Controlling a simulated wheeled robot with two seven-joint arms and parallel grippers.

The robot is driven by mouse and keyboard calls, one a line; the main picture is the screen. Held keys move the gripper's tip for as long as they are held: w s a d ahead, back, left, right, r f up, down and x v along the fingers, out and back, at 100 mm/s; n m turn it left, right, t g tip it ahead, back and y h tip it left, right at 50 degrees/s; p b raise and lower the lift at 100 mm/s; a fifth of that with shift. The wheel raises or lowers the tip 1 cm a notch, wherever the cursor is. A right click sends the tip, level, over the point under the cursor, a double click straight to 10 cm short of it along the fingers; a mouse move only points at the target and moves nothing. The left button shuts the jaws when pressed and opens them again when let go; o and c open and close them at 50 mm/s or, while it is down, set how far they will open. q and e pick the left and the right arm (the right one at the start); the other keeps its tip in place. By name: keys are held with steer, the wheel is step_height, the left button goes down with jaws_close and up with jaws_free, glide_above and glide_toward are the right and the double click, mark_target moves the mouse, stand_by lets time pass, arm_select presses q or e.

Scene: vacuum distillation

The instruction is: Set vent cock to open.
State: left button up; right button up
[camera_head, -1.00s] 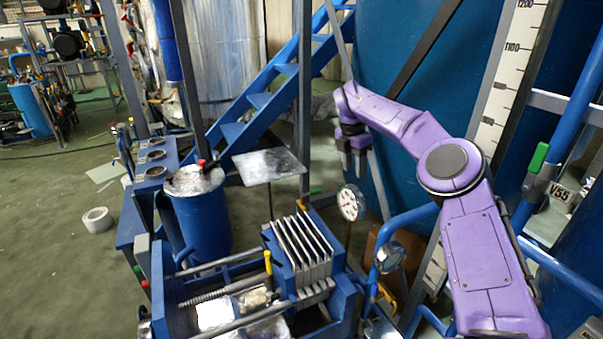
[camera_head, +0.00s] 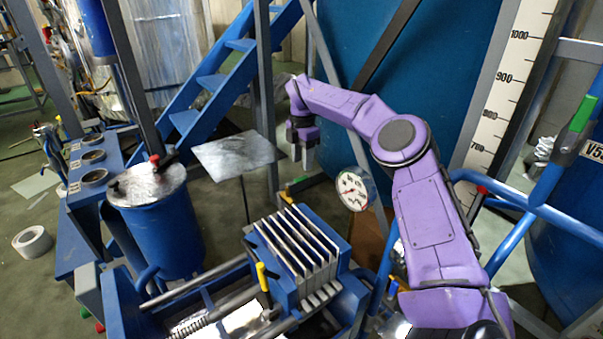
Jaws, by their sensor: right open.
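I cannot tell for sure which fitting is the vent cock. A green handle (camera_head: 582,113) sits on a blue pipe at the right edge, beside a partly cut-off label starting with "V5" (camera_head: 592,151). A small red knob (camera_head: 482,190) is on a lower blue pipe. My right gripper (camera_head: 303,158) is open and empty, with its fingers pointing down, near the middle of the view. It is far to the left of the green handle and appears above and left of a round white gauge (camera_head: 352,190). My left gripper is not in view.
A blue filter press (camera_head: 300,250) with white plates and a yellow lever (camera_head: 262,276) stands in front. A blue drum (camera_head: 165,235) with a metal lid is at left. Blue stairs (camera_head: 210,85), a large blue tank (camera_head: 440,70) and a white scale (camera_head: 510,80) stand behind.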

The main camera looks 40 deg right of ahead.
mark_target(302, 178)
steer(key=f, duration=0.5)
steer(key=shift+w+p, duration=0.25)
steer(key=shift+p, duration=0.1)
steer(key=shift+s+f, duration=0.1)
steer(key=shift+f, duration=0.15)
jaws_close()
